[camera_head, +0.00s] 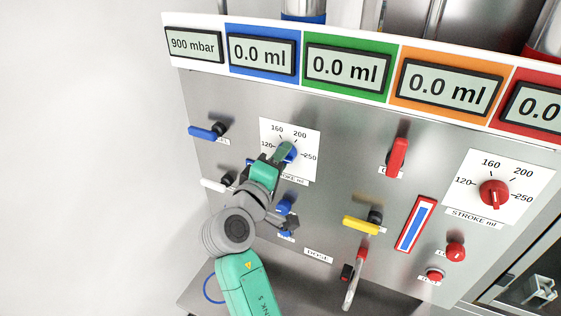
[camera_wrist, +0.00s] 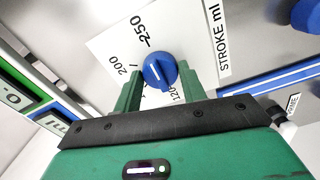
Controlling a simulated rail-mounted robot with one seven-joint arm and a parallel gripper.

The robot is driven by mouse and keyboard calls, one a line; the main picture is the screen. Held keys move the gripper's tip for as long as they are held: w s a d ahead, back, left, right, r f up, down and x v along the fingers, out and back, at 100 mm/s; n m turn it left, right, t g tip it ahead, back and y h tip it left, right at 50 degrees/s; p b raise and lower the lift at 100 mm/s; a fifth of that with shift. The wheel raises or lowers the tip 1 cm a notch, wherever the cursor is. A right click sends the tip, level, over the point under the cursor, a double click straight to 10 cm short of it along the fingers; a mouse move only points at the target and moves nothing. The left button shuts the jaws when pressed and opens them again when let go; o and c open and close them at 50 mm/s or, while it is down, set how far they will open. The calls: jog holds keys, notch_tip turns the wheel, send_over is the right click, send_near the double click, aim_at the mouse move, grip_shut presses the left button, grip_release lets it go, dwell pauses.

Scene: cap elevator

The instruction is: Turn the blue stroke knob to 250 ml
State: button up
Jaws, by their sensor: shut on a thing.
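The blue stroke knob (camera_head: 291,151) sits on a white dial plate (camera_head: 308,172) marked 120, 160, 200 and 250, at the left of the metal panel. In the wrist view the round blue knob (camera_wrist: 160,66) shows a short white pointer line; its exact reading is hard to tell. My gripper (camera_head: 283,152) reaches the knob from the lower left and partly covers it. In the wrist view the green fingers of my gripper (camera_wrist: 160,78) stand on both sides of the knob, shut on it. Part of the dial near 120 and 160 is hidden.
A blue lever (camera_head: 204,132) and a white lever (camera_head: 213,185) stick out left of my arm. A lower blue knob (camera_head: 284,207) is close to my wrist. A red stroke knob (camera_head: 494,193), red lever (camera_head: 397,157) and yellow lever (camera_head: 360,225) stand to the right.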

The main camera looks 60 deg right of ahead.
jog(key=o, duration=1)
jog(key=a, duration=0.8)
